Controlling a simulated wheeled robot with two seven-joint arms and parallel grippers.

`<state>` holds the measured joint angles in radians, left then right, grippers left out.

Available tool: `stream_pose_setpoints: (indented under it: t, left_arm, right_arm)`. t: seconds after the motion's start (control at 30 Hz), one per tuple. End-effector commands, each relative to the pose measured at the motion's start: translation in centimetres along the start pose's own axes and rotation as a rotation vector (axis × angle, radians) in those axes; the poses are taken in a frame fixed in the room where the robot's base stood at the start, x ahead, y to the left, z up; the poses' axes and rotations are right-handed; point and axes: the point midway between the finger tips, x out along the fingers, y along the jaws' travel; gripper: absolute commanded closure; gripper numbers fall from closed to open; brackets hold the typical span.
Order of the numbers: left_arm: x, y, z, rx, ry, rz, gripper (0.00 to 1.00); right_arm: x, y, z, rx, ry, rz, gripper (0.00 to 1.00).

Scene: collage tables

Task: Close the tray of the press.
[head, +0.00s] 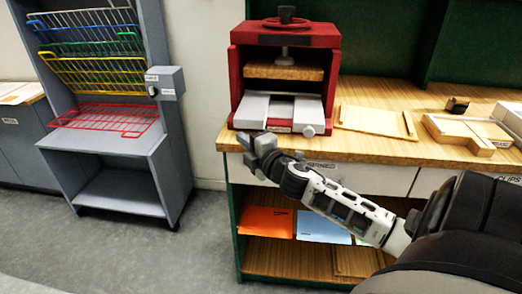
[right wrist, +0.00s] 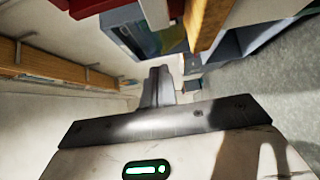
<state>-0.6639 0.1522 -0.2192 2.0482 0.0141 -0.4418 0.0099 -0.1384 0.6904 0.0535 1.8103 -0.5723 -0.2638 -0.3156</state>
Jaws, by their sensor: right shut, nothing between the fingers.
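A red press (head: 237,75) stands on the wooden workbench, with a dark handwheel (head: 287,13) on top and a wooden plate (head: 284,70) under its screw. Its light grey tray (head: 252,108) sticks out at the front, with a label and a round knob (head: 309,131) at its right front corner. My right gripper (head: 258,145) is just in front of and below the tray's left front part. It is shut and empty. Whether it touches the tray, I cannot tell. In the right wrist view its shut fingers (right wrist: 158,85) show. My left gripper is not in view.
The workbench (head: 370,145) has a front edge close to my right arm. A wooden board (head: 375,121) and wooden blocks (head: 460,132) lie right of the press. Orange (head: 266,221) and blue folders (head: 322,227) lie on the shelf below. A grey rack (head: 110,160) with coloured wire shelves stands left, across open floor.

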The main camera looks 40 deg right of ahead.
Motion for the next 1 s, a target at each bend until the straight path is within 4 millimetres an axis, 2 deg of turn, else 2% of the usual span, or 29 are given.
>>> stream_pose_setpoints:
  t: [0.03,0.2,0.4,0.47,0.53,0.57,0.67,0.7,0.8,0.9,1.0]
  left_arm:
    - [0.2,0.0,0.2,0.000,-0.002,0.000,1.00]
    - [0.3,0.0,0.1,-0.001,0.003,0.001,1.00]
    - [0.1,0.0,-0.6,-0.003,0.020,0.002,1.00]
    - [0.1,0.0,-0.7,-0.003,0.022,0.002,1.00]
    - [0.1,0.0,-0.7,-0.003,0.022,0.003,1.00]
    - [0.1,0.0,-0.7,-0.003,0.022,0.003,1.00]
    - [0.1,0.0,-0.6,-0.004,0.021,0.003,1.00]
    - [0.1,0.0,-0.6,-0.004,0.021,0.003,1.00]
    - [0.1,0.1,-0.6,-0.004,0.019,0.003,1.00]
    - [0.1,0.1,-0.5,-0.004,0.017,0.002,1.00]
    - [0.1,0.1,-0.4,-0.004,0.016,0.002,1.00]
  right_arm:
    - [-1.2,-0.3,0.0,0.000,0.001,-0.004,1.00]
    - [-4.2,-0.2,0.0,0.000,0.000,-0.003,1.00]
    - [-6.0,-0.2,0.0,0.003,0.000,-0.002,1.00]
    - [-6.5,-0.9,-0.3,0.032,0.000,-0.019,1.00]
    - [-7.5,-3.3,-1.5,0.131,0.000,-0.074,1.00]
    - [-8.2,-4.9,-2.4,0.197,-0.002,-0.111,1.00]
    - [-11.8,-11.1,-6.7,0.498,-0.021,-0.279,1.00]
    - [-13.6,-13.5,-9.0,0.635,-0.035,-0.355,1.00]
    - [-18.1,-17.9,-14.8,0.954,-0.083,-0.533,1.00]
    - [-21.9,-20.2,-19.9,1.204,-0.133,-0.674,1.00]
    - [-24.2,-21.0,-23.1,1.356,-0.168,-0.760,1.00]
